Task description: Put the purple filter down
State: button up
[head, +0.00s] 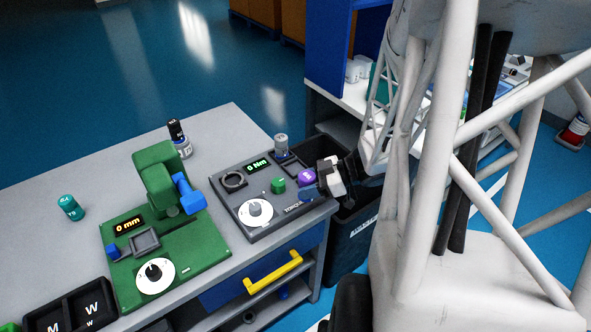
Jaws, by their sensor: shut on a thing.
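The purple filter (306,177) is at the right end of the dark grey torque device (270,223), in the head view. My gripper (318,181) reaches in from the right and is shut on the filter's right side. The filter is just above or at the device's right edge; I cannot tell whether it touches the surface. The gripper's fingertips are small and partly hidden here.
A green press (190,248) with a blue handle stands left of the device. A grey-topped cylinder (281,146) stands at the device's back, a dark-capped bottle (179,140) behind the press. A dark bin (352,232) is right of the bench.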

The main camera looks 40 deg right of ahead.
jog(key=shift+w, duration=0.1)
jog(key=w+d, duration=0.2)
jog(key=w, duration=0.2)
jog(key=w+d+f, duration=0.1)
jog(key=w+d, duration=0.1)
jog(key=w, duration=0.3)
jog(key=w+d, duration=0.2)
jog(key=w, duration=0.3)
jog(key=shift+w+d+f, duration=0.2)
jog(key=shift+d+f, duration=0.05)
jog(key=shift+d, duration=0.15)
jog(key=shift+f, duration=1.75)
jog(key=shift+f, duration=0.1)
jog(key=o, duration=0.9)
jog(key=shift+o, duration=0.2)
jog(key=v, duration=1.2)
